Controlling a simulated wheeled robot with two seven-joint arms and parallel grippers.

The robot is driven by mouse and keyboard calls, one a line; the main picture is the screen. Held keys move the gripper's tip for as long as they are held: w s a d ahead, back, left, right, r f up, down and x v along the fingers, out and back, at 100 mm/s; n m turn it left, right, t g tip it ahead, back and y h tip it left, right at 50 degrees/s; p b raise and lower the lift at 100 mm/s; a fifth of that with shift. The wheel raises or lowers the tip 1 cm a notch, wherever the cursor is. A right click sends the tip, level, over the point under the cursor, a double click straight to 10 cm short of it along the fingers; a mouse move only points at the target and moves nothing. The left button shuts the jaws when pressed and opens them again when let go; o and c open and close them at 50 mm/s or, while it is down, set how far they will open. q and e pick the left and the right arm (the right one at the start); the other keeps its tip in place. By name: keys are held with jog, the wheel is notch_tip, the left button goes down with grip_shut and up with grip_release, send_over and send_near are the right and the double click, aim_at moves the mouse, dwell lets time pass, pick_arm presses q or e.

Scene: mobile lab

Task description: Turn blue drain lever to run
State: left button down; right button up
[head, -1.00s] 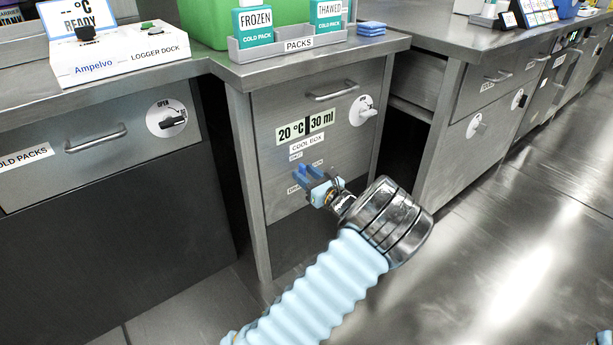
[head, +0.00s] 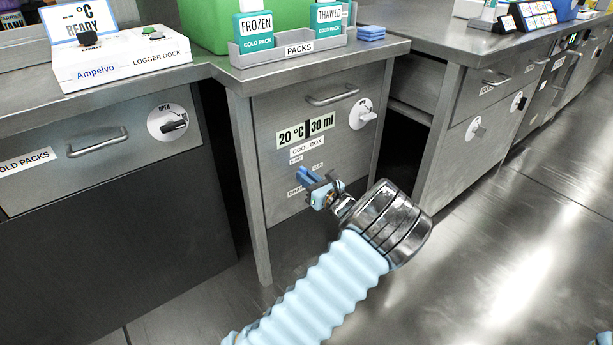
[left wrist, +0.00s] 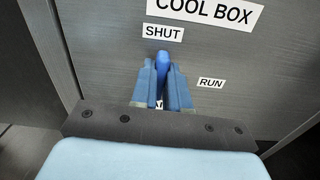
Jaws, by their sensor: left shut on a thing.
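The blue drain lever (left wrist: 162,60) is on the front of the cool box cabinet (head: 345,85). In the left wrist view it sticks up between my fingers, its tip just under the SHUT label (left wrist: 164,33). The RUN label (left wrist: 211,83) is to the right of the fingers. A further label below is mostly hidden. My left gripper (head: 311,182) is shut on the lever, and its blue fingers (left wrist: 162,85) flank it on both sides. In the head view the fingers largely hide the lever. My right gripper is out of view.
A cold pack tray (head: 290,53) stands on the counter. Open floor (head: 500,240) lies to the right.

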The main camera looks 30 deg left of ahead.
pick_arm(q)
jog(key=shift+w+d+f+m+p, duration=0.15)
jog(key=shift+w+f+m+p, duration=0.25)
jog(key=shift+m+p, duration=1.95)
jog(key=shift+w+d+f+m+p, duration=0.3)
jog(key=shift+m+p, duration=1.05)
jog(key=shift+m, duration=2.05)
jog(key=shift+w+d+f+m+p, duration=0.1)
jog(key=shift+w+f+m+p, duration=0.4)
jog(key=shift+m+p, duration=1.85)
jog(key=shift+s+f+m+b, duration=0.1)
jog(key=shift+f+m+b, duration=0.05)
jog(key=shift+m+b, duration=0.45)
jog(key=c, duration=1.1)
grip_release()
jog(key=v, duration=1.3)
jog(key=shift+s+d+b, duration=0.2)
jog(key=shift+d+b, duration=0.1)
jog(key=shift+d, duration=0.05)
